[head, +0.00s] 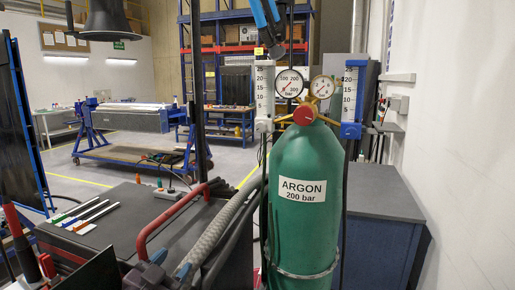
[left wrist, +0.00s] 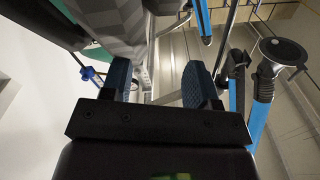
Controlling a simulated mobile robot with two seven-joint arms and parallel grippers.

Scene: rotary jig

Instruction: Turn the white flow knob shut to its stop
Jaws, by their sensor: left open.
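The white flow knob (head: 263,125) is at the foot of the left flowmeter (head: 265,88), on the green argon cylinder's (head: 300,215) regulator. Its angle cannot be made out. My left gripper (head: 170,264) is low in the head view, left of the cylinder and well below the knob, beside a grey ribbed hose. In the left wrist view the gripper (left wrist: 157,77) is open, its two blue finger pads apart with nothing between them. The white knob cannot be picked out there. My right gripper is not in view.
A right flowmeter (head: 353,90) has a blue base (head: 350,131). Two gauges and a red knob (head: 304,115) sit between the flowmeters. The ribbed hose (head: 215,237) and a red handle (head: 160,215) are near my left gripper. A blue tube (head: 265,18) hangs above the regulator.

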